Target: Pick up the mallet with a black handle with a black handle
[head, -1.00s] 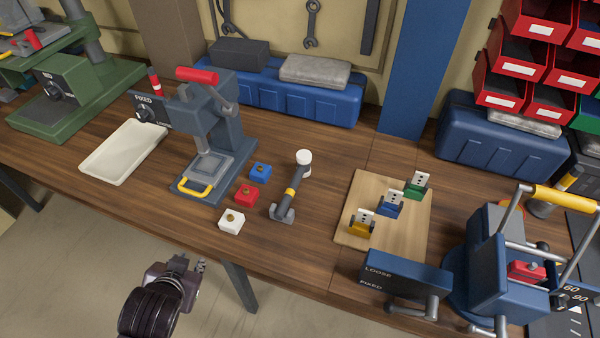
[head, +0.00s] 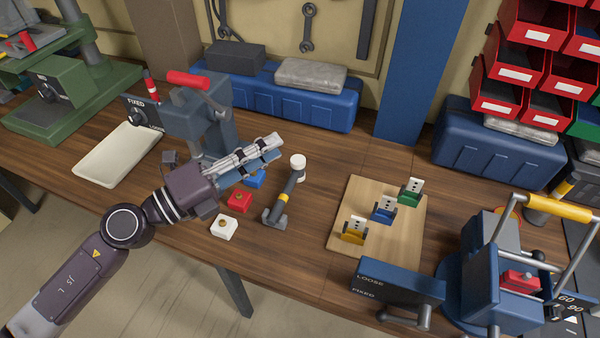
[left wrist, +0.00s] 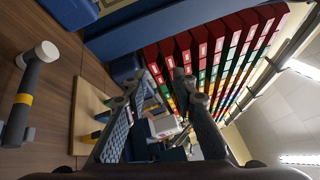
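The mallet (head: 287,194) lies on the wooden bench, with a dark handle, a yellow band and a white round end pointing away. In the left wrist view the mallet (left wrist: 31,92) is at the left edge, outside the fingers. My left gripper (head: 274,147) is over the bench, just left of the mallet's white end and apart from it. In the left wrist view my left gripper (left wrist: 158,78) has its two fingers spread with nothing held between them. My right gripper is not in view.
Blue (head: 255,178), red (head: 239,201) and white (head: 224,227) blocks sit left of the mallet. A press (head: 195,115) stands behind the left gripper. A wooden board (head: 372,247) with small coloured sockets lies to the right. A blue clamp device (head: 495,275) stands front right.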

